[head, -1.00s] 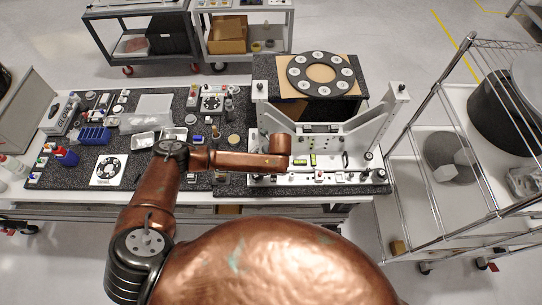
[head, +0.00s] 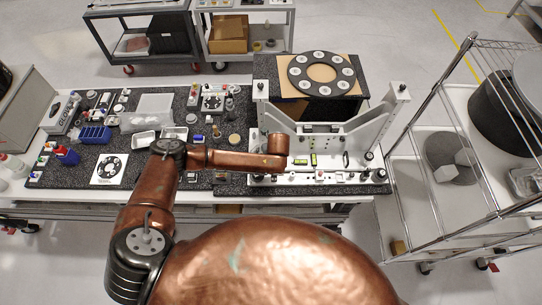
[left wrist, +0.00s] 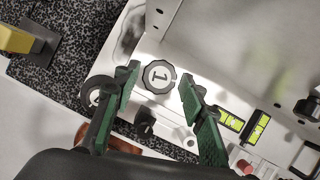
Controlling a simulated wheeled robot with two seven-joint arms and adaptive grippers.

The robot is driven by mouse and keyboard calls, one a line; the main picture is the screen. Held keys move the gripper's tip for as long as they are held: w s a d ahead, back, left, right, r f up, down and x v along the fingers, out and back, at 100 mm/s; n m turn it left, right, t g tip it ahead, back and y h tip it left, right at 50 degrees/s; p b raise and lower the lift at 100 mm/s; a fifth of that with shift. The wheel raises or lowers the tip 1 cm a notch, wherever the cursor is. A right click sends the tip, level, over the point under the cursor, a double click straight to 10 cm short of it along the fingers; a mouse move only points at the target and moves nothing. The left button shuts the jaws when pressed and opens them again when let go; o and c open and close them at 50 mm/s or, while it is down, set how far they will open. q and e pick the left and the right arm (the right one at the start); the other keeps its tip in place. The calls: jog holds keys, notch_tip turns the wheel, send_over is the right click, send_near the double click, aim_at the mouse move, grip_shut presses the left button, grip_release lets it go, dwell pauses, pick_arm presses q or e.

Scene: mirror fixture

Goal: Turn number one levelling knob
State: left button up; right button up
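The number one knob (left wrist: 158,76) is a round, scalloped dial with a white face and a black "1", on the white base of the mirror fixture. My left gripper (left wrist: 161,83) is open, with green-padded fingertips on either side of the knob. I see no clear contact, and their height relative to it cannot be told. In the head view my left arm reaches over the left end of the fixture (head: 345,147) and hides its gripper and the knob. My right gripper is not in view.
Green spirit levels (left wrist: 257,127) lie on the base right of the gripper. The fixture's upright wall rises behind the knob. A yellow block (left wrist: 15,39) is at upper left.

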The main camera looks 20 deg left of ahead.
pick_arm(q)
jog(key=v, duration=1.2)
dwell(0.3)
